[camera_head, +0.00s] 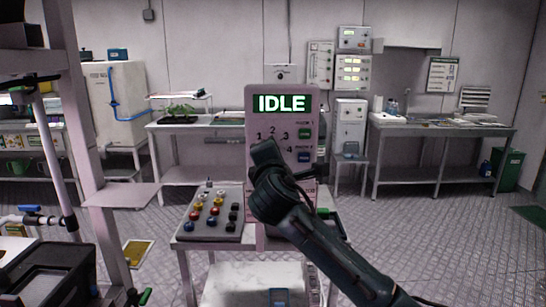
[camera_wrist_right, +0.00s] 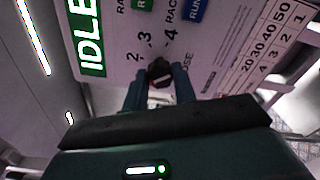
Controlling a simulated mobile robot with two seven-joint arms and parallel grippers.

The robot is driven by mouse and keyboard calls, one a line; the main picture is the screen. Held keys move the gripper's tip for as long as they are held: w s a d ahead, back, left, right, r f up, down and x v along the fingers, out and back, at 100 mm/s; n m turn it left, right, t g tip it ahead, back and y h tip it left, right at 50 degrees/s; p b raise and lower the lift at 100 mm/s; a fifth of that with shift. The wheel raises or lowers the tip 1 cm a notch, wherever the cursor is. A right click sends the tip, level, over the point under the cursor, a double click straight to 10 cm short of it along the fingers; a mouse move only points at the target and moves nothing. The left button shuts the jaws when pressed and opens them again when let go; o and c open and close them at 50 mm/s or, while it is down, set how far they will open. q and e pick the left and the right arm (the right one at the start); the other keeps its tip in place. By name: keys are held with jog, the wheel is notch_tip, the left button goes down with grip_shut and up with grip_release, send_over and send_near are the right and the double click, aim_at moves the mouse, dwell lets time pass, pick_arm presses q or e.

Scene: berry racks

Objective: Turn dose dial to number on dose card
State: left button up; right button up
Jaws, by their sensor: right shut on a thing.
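The pale upright control panel (camera_head: 251,200) stands mid-view. Its screen (camera_head: 281,104) reads IDLE. The numbers 1 to 4 are printed in an arc below, with green and blue buttons at the right. My right gripper (camera_head: 268,150) is in front of the panel and hides the dial in the head view. In the right wrist view, the dark round dose dial (camera_wrist_right: 159,70) sits between the two fingers of my right gripper (camera_wrist_right: 159,88), which are shut on it. A pale mark shows on the dial; which number it points at is unclear. My left gripper is not in view.
A printed number table (camera_wrist_right: 268,48) is on the panel in the right wrist view. A board with coloured knobs (camera_head: 211,215) stands left of the panel. A pale frame post (camera_head: 78,140) and a dark box (camera_head: 60,278) are at the left. Benches stand along the back wall.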

pick_arm(q)
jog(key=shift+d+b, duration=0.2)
jog(key=shift+b, duration=0.2)
pick_arm(e)
jog(key=shift+m, duration=3.6)
jog(key=o, duration=1)
jog(key=shift+c, duration=0.2)
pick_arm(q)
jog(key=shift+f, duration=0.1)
pick_arm(e)
jog(key=shift+s, duration=0.1)
pick_arm(q)
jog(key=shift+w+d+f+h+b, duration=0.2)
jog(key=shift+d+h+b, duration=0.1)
jog(key=shift+b, duration=0.7)
pick_arm(e)
jog(key=s, duration=1.3)
